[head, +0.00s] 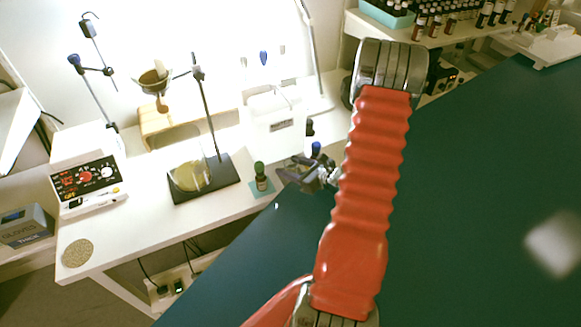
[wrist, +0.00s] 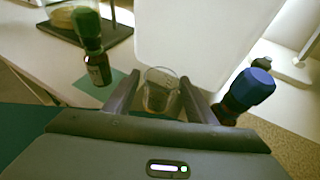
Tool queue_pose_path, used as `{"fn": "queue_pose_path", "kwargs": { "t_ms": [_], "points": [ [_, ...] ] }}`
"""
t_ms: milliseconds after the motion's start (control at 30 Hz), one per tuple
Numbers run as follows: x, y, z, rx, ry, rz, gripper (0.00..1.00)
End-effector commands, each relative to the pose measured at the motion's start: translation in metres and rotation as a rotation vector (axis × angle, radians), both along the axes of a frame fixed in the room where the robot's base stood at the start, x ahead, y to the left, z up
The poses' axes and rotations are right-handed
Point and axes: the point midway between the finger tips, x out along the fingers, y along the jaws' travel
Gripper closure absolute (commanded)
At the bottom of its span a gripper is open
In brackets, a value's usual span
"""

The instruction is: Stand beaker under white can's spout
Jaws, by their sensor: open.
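The white can (head: 275,128) stands at the right end of the white bench; its plain wall (wrist: 195,45) fills the upper middle of the wrist view. I cannot make out its spout. A small clear glass beaker (wrist: 160,97) stands upright in front of the can, between the two fingers of my gripper (wrist: 159,80). The fingers are open on either side of it; whether they touch the glass I cannot tell. In the head view my gripper (head: 290,172) is low over the bench's right end, and the beaker cannot be made out there.
A green-capped brown bottle (head: 262,180) stands left of my gripper on a teal mat. A blue-capped bottle (wrist: 243,97) stands close to the right finger. A stand with a dark base (head: 215,182) and a dish is farther left. The bench's front left is mostly clear.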

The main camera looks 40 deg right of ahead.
Motion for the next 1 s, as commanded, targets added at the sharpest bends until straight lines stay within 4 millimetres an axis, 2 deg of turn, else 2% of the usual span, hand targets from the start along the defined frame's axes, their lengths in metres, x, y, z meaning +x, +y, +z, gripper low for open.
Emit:
{"fn": "queue_pose_path", "kwargs": {
  "t_ms": [133,267,800,1000],
  "points": [
    [-0.003,-0.001,0.003,-0.001,0.0,-0.002,0.49],
    [-0.015,-0.003,0.008,0.0,0.0,-0.003,0.49],
    [-0.088,-0.01,0.038,-0.001,0.0,-0.003,0.49],
    [-0.105,-0.011,0.046,0.0,0.0,-0.001,0.49]
  ]
}}
